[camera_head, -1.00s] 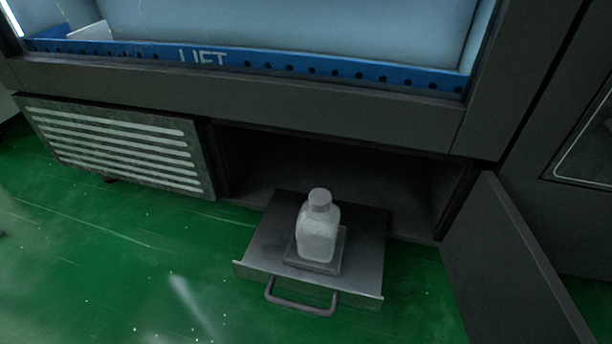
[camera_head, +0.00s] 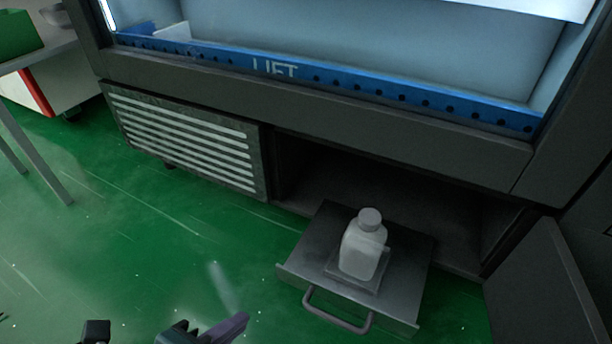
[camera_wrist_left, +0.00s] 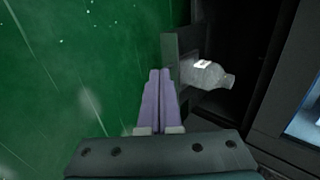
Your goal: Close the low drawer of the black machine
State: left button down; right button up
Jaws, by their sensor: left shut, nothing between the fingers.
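The low drawer (camera_head: 313,245) of the black machine (camera_head: 330,115) is pulled out over the green floor, with a bar handle (camera_head: 337,318) on its front. A white bottle (camera_head: 362,248) stands upright in it. My left gripper (camera_head: 238,322) is at the bottom edge of the head view, left of the drawer front and apart from it. In the left wrist view its purple fingers (camera_wrist_left: 158,92) are together and empty. The drawer front (camera_wrist_left: 170,50) and the bottle (camera_wrist_left: 205,74) show beyond the fingertips. My right gripper is not in view.
The machine's small door (camera_head: 548,285) stands open to the right of the drawer. A vent grille (camera_head: 185,142) is left of the drawer opening. A table (camera_head: 40,55) with a green box is at the far left. The green floor (camera_head: 130,235) left of the drawer is clear.

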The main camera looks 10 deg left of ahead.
aim_at(289, 275)
pick_arm(q)
jog(key=b+x, duration=0.3)
jog(key=x, duration=0.1)
jog(key=w+r+b+x, duration=0.1)
jog(key=b+x, duration=0.2)
jog(key=x, duration=0.1)
jog(key=b+x, duration=0.2)
jog(key=x, duration=0.2)
jog(key=shift+w+d+r+b, duration=0.2)
jog(key=shift+w+d+b, duration=0.05)
jog(key=shift+w+b, duration=0.2)
jog(key=shift+w+d+r, duration=0.1)
jog(key=shift+w, duration=0.3)
jog(key=shift+s, duration=0.1)
jog(key=shift+d, duration=0.1)
